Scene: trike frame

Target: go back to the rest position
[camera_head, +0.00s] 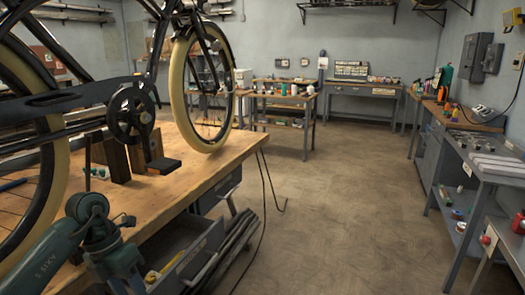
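A teal arm link of mine (55,250) comes in from the lower left, with its joints at the bottom edge beside the wooden workbench (190,190). I take it for my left arm. I can make out no fingers of my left gripper. My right arm and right gripper are out of the picture. A trike frame with a cream-tyred wheel (177,95), a dark crank (132,112) and a pedal (163,166) stands on the workbench, propped near dark blocks (116,160).
An open drawer (185,255) juts from the workbench close to my arm. A dark cable (268,185) hangs off its edge. Open floor (345,220) lies to the right. A metal side table (480,160) stands at the right and benches (285,115) at the back.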

